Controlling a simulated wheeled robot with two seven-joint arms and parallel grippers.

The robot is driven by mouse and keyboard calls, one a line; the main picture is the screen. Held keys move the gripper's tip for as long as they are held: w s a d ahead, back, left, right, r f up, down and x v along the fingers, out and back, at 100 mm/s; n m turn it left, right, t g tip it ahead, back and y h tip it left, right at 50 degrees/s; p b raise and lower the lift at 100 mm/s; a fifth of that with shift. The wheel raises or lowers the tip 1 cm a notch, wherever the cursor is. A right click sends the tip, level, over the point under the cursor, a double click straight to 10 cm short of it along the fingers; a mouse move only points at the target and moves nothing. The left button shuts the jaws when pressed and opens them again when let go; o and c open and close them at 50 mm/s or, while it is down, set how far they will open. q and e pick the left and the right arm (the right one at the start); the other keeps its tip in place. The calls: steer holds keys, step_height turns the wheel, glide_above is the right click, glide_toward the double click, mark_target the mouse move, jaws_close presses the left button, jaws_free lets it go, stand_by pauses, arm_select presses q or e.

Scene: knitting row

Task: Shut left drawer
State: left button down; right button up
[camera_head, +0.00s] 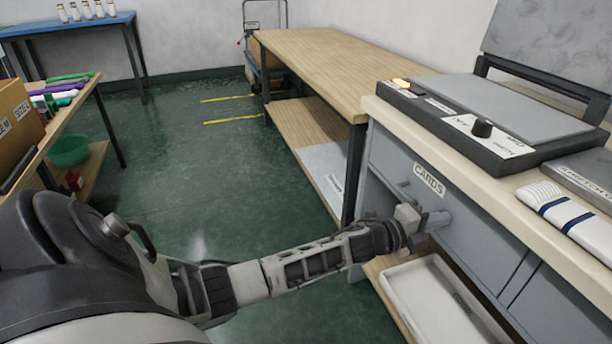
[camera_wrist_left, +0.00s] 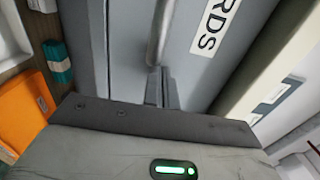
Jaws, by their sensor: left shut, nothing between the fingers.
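The left drawer is the grey front with the CARDS label (camera_head: 429,179), under the pale worktop. It looks about flush with the cabinet; I cannot make out a gap. My left gripper (camera_head: 436,219) is shut and empty, its tips at the drawer front, just below the label. In the left wrist view the shut fingers (camera_wrist_left: 161,90) point at the grey drawer front (camera_wrist_left: 128,60). The drawer's bar handle (camera_wrist_left: 159,30) runs right by the fingertips; I cannot tell whether they touch. My right gripper is not in view.
A flat black-edged machine (camera_head: 485,115) and a white striped knit piece (camera_head: 570,215) lie on the worktop. A white tray (camera_head: 412,300) sits on the low shelf beneath. A wooden table (camera_head: 325,60) stands behind. The green floor (camera_head: 210,160) is open to the left.

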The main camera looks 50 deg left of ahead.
arm_select(q)
steer(key=shift+w+d+r, duration=0.2)
steer(key=shift+r, duration=0.05)
steer(key=shift+s, duration=0.1)
steer(key=p+v, duration=0.2)
steer(key=v, duration=1.2)
steer(key=s+d+r+n+g+y+p, duration=0.1)
steer(key=s+d+n+g+y+p, duration=0.1)
steer(key=s+d+n+p, duration=0.3)
steer(key=s+d+r+n+g+y+p, duration=0.1)
steer(key=s+d+n+p, duration=0.5)
steer(key=s+n, duration=0.8)
steer(key=n+g+y, duration=0.1)
steer(key=n+g, duration=0.1)
steer(key=shift+s+g, duration=0.15)
steer(key=shift+g, duration=0.15)
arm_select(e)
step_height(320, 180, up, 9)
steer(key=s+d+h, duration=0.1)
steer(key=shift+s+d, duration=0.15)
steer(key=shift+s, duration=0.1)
